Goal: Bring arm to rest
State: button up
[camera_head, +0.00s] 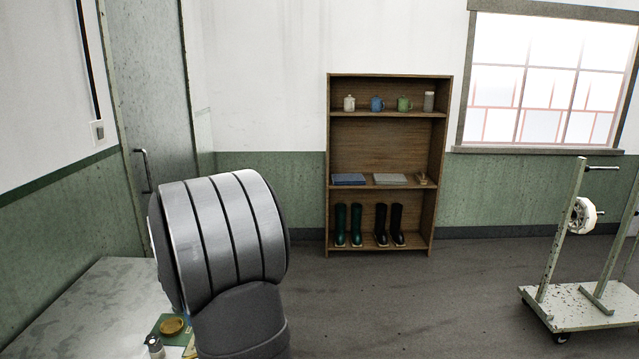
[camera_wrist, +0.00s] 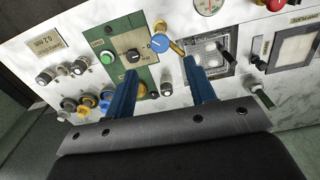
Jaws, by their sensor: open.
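My gripper (camera_wrist: 160,70) shows in the wrist view with its two blue fingers spread apart. Nothing is held between them. It faces a white marbled panel (camera_wrist: 125,30) with knobs and buttons. A valve with a round blue handle (camera_wrist: 160,43) and a brass body lies just beyond the gap between the fingertips; I cannot tell how far. A green plate (camera_wrist: 112,42) with a green button and a black knob is behind the left finger. In the head view my thick grey arm link rises at the lower left, and my gripper is out of sight there.
A wooden shelf (camera_head: 331,200) with mugs and boots stands at the back wall. A wheeled cart (camera_head: 570,315) is at right. The middle floor is clear.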

notch_tip(320, 180, down, 9)
jog(key=shift+r, duration=0.1)
jog(key=shift+r+m, duration=0.2)
jog(key=shift+m, duration=0.7)
jog(key=m, duration=0.6)
jog(key=shift+m, duration=0.4)
jog(key=shift+r, duration=3.65)
